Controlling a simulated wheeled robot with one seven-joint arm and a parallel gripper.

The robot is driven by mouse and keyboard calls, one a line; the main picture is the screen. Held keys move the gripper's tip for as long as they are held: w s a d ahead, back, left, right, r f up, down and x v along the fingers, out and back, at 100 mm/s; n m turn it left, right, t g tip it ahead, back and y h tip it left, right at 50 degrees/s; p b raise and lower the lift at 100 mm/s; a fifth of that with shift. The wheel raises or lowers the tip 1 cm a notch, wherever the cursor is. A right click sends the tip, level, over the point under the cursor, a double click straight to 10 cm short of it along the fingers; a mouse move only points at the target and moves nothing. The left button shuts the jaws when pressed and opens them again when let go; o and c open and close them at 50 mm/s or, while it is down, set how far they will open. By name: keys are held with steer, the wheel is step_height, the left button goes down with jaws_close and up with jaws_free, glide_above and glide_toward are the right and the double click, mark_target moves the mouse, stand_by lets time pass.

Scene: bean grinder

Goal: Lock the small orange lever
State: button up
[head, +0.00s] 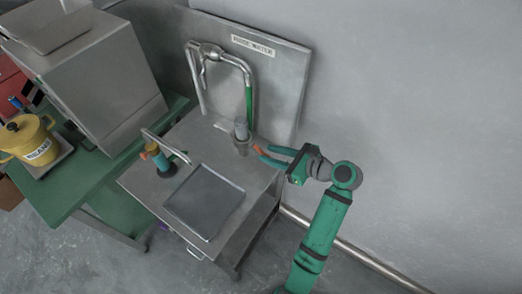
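A small orange lever (258,150) shows at the right side of a grey metal cylinder (241,133) on the steel counter. My gripper (266,153) reaches in from the right, its two blue fingers spread. The orange piece is at or between the fingertips; I cannot tell whether they touch it. The small size hides the lever's exact position and how it joins the cylinder.
A steel tap with a green hose (249,103) rises behind the cylinder against a metal back panel. A tool with an orange collar (152,149) and a square tray (204,201) are on the counter. A yellow pot (27,138) and a large steel box (95,80) stand left.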

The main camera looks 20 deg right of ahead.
mark_target(262, 152)
steer(key=shift+x, duration=2.1)
jaws_close()
